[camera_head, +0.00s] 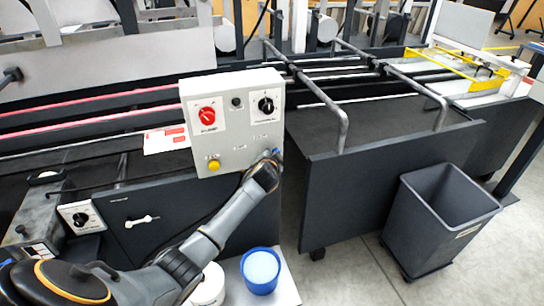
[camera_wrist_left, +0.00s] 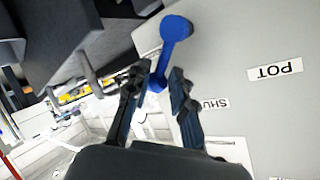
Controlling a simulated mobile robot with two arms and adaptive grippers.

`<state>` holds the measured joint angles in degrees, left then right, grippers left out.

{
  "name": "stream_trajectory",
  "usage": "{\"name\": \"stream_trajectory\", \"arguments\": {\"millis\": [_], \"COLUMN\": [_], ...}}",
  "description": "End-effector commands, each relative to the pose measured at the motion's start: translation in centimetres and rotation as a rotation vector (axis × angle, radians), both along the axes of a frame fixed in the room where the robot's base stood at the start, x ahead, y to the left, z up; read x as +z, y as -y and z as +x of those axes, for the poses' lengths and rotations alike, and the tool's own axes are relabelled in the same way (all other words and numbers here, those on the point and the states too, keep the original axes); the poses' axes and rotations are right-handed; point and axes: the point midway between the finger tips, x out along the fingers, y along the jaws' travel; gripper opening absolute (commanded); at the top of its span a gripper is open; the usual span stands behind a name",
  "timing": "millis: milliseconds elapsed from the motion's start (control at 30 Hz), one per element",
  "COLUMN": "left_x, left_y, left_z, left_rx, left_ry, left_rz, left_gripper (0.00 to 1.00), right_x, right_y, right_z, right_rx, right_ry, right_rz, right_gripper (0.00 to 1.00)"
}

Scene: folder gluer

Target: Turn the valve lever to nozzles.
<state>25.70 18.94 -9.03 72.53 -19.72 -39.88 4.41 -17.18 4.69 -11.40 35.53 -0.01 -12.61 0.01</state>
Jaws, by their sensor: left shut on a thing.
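The valve lever (camera_wrist_left: 176,30) is blue, with a round hub and a narrow handle, on a light grey panel. In the left wrist view its handle runs down between the fingers of my left gripper (camera_wrist_left: 160,78), which is shut on it. A label reading POT (camera_wrist_left: 275,71) is to the right of the lever, and one starting SHU (camera_wrist_left: 215,103) is partly hidden by a finger. I see no label reading nozzles. In the head view my left gripper (camera_head: 270,160) is at the lower right edge of the grey control box (camera_head: 235,140), with a bit of blue showing. My right gripper is not in view.
The box front has a red knob (camera_head: 207,115), a black knob (camera_head: 266,105) and a yellow button (camera_head: 214,165). A blue cup (camera_head: 261,288) and a white tub (camera_head: 207,290) stand below my left arm. A grey bin (camera_head: 430,240) is on the floor at right.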

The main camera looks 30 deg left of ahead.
Motion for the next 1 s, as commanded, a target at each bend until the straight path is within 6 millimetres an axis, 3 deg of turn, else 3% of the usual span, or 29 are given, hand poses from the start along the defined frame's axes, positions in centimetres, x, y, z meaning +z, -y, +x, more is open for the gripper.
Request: {"name": "stream_trajectory", "arguments": {"millis": [33,67,167,567,767,1000], "left_x": [0.0,0.0,0.0,0.2,1.0,2.7], "left_y": [0.1,0.1,0.1,0.2,1.1,2.8], "left_z": [0.0,0.0,0.0,-0.3,-2.2,-5.8], "left_rx": [-0.001,-0.001,-0.002,-0.002,-0.003,-0.003], "left_ry": [0.0,0.0,0.001,0.002,0.001,0.003], "left_rz": [0.0,0.0,0.0,-0.001,-0.001,-0.002], "left_gripper": [0.0,0.27,0.46,0.46,0.46,0.46], "right_x": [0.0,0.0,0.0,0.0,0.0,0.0], "right_y": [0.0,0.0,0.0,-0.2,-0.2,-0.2], "right_z": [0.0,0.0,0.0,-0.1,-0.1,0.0], "right_rx": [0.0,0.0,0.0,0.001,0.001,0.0], "right_ry": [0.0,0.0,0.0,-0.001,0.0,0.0], "right_rz": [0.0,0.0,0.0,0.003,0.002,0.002], "right_gripper": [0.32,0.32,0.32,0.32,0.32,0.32]}}
